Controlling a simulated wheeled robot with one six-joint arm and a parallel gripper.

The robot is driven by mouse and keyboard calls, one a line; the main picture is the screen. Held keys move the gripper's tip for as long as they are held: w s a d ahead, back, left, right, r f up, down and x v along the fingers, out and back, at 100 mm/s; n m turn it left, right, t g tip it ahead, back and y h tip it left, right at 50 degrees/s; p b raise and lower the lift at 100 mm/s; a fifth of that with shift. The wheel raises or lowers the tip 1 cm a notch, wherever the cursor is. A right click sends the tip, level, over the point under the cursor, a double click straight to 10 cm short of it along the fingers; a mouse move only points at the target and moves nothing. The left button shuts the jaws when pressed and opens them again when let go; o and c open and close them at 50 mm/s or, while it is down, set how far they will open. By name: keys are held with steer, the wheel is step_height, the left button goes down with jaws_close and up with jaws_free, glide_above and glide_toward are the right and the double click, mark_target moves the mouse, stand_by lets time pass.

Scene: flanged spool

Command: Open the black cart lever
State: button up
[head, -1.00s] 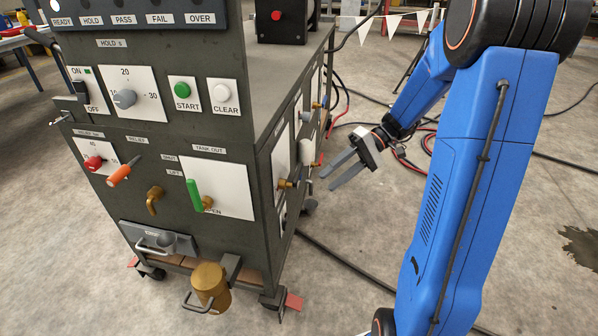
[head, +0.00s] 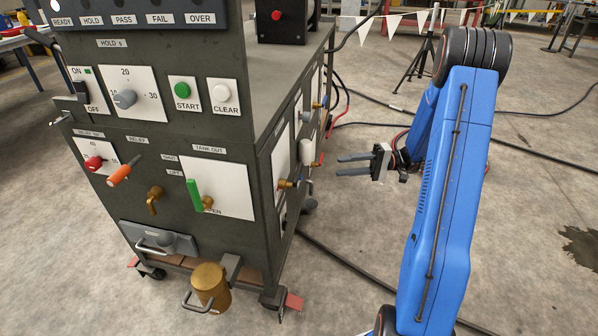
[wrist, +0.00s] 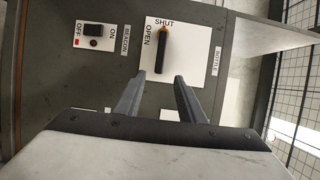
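The black lever (wrist: 162,52) is in the wrist view, on a white plate (wrist: 189,62) on a dark cart panel. It lies upright in the picture. An orange piece sits at its upper end, beside the word SHUT; the word OPEN is to its left. My gripper (wrist: 158,76) is open and empty, its fingers either side of the lever's lower end in the picture, apparently short of it. In the head view my gripper (head: 338,165) is right of the cart (head: 265,125), fingers pointing left at its side face. I cannot make out the black lever there.
A switch plate (wrist: 93,36) marked ON and OFF sits left of the lever plate in the wrist view. Other valves (head: 287,184) stick out of the cart's side in the head view. A hose (head: 340,262) crosses the floor below.

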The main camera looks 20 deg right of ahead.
mark_target(299, 171)
steer(key=a, duration=0.5)
steer(key=w+a, duration=0.1)
steer(key=a, duration=0.4)
steer(key=w+a, duration=0.1)
steer(key=a, duration=0.5)
jaws_close()
